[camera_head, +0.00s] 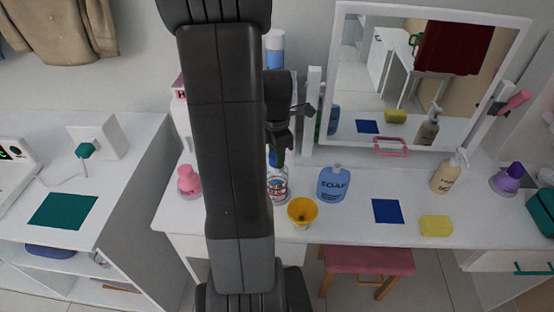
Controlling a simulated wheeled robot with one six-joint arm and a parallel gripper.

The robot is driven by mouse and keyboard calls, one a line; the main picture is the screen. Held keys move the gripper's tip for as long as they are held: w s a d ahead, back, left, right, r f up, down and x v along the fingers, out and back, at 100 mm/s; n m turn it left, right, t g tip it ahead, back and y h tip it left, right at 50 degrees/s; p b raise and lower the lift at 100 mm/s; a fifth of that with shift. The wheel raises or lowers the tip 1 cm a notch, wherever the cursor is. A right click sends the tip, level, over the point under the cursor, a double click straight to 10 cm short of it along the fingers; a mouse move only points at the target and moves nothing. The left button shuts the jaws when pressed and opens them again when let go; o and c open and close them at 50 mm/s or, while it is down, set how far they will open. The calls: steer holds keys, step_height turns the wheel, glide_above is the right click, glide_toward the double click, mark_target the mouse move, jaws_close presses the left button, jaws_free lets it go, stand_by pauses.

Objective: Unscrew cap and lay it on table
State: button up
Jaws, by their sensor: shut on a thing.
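A white bottle with a red and blue label (278,188) stands upright on the white table (345,230), just right of my dark arm, which hides its left part. My gripper (276,156) points down directly over the bottle's top. It is shut on a small blue cap (271,159), of which only a sliver shows. I cannot tell whether the cap still touches the bottle's neck.
A yellow funnel (302,211) stands close in front of the bottle, and a blue soap pouch (333,184) to its right. A blue square (387,211) and yellow sponge (436,226) lie further right. A mirror (430,80) stands behind. Some tabletop is clear.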

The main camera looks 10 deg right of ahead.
steer(key=n, duration=0.6)
steer(key=o, duration=1)
steer(key=shift+o, duration=0.2)
steer(key=shift+c, duration=0.4)
steer(key=m, duration=0.8)
steer(key=shift+m, duration=0.3)
steer(key=m, duration=0.8)
steer(key=shift+m, duration=0.3)
steer(key=shift+p, duration=0.3)
